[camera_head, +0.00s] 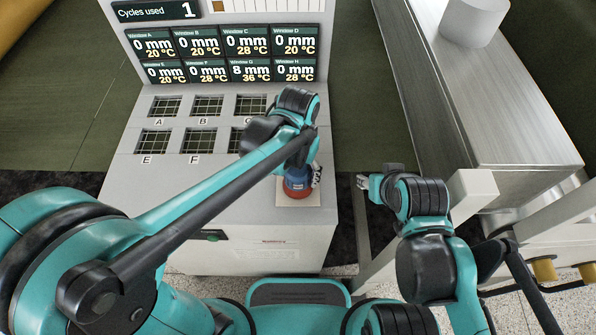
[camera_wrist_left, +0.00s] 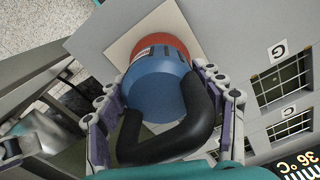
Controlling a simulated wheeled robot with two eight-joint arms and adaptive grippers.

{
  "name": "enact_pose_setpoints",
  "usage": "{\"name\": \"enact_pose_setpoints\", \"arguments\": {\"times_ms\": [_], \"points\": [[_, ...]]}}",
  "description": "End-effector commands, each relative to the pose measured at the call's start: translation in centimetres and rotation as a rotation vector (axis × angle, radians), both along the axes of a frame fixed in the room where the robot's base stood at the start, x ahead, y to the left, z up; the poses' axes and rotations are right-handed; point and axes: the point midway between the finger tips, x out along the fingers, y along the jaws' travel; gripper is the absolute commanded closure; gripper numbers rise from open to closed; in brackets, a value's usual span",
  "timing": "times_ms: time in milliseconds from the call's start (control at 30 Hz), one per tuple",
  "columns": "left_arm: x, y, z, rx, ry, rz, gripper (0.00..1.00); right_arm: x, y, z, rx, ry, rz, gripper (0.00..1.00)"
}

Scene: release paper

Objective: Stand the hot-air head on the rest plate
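The hot-air head has a blue body (camera_head: 297,183), a red lower end and a black looped handle. It stands upright at the rest plate (camera_head: 313,200), a pale square on the front right of the white machine top. Its red end appears at the plate; exact contact cannot be told. In the left wrist view, the fingers of my left gripper (camera_wrist_left: 157,85) close in on both sides of the blue body (camera_wrist_left: 155,90), with the handle between them. The plate (camera_wrist_left: 122,45) shows beyond it. My right gripper (camera_head: 364,182) is off the machine's right side; its fingers are too small to read.
The machine top has lettered grid windows (camera_head: 207,106) left of the plate, partly covered by my left arm. A display panel (camera_head: 220,55) stands behind them. A metal bench (camera_head: 480,100) with a white cylinder (camera_head: 473,20) is to the right.

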Motion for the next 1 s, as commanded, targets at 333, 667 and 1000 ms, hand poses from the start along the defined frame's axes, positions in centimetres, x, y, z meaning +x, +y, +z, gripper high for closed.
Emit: {"name": "enact_pose_setpoints", "arguments": {"times_ms": [333,667,1000], "points": [[0.0,0.0,0.2,0.000,0.000,0.000,0.19,0.0,0.0,0.1,0.000,0.000,0.000,0.60],[0.0,0.0,5.6,0.000,0.000,0.000,0.19,0.0,0.0,2.4,0.000,0.000,0.000,0.60],[0.0,0.0,11.5,0.000,0.000,0.000,0.19,0.0,0.0,4.3,0.000,0.000,0.000,0.60]]}}
